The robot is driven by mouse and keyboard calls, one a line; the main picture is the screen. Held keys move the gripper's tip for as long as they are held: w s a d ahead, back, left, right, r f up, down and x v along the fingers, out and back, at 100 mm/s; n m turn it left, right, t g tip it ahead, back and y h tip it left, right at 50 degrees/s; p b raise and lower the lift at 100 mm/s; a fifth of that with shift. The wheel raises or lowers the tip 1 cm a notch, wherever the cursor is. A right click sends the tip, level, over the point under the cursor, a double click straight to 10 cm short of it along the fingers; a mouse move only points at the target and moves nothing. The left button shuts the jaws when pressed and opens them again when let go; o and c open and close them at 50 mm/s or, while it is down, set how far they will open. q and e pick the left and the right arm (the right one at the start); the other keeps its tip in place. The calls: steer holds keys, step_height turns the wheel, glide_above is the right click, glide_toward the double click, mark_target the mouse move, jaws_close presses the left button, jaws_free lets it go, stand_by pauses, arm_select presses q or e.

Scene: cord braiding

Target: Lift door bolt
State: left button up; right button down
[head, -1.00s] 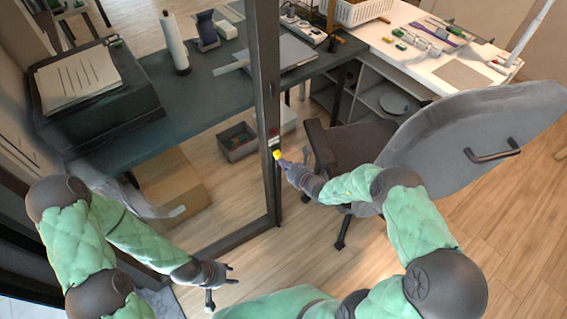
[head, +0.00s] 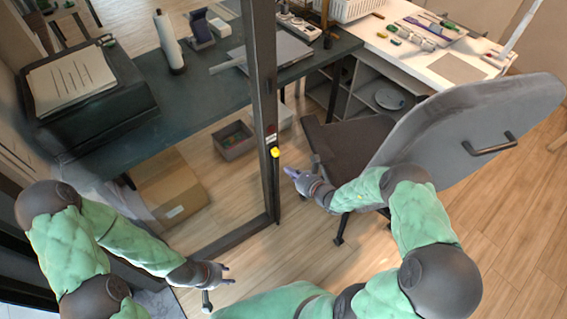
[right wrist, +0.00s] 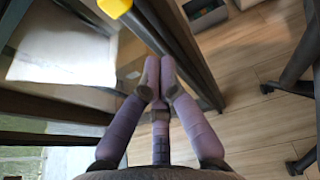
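The door bolt has a yellow knob (head: 274,152) on the dark upright edge of the door frame, just below a small red and white label. The knob also shows at the top of the right wrist view (right wrist: 115,7), partly cut off. My right gripper (head: 287,172) is just below and to the right of the knob, apart from it. In the right wrist view its fingertips (right wrist: 159,68) come together with nothing visible between them. My left gripper (head: 231,275) is low in the head view, left of the middle, with its fingertips apart and empty.
The dark door frame (head: 266,90) stands upright between my arms. A grey office chair (head: 465,130) is close to the right of my right arm. A dark desk (head: 200,95) stands behind the glass, with a cardboard box (head: 172,190) below it. Bare wooden floor lies in front.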

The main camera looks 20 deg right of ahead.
steer(key=p+v, duration=0.1)
steer(key=v, duration=0.3)
steer(key=shift+s+d, duration=0.1)
steer(key=shift+s, duration=0.05)
stand_by(0.5)
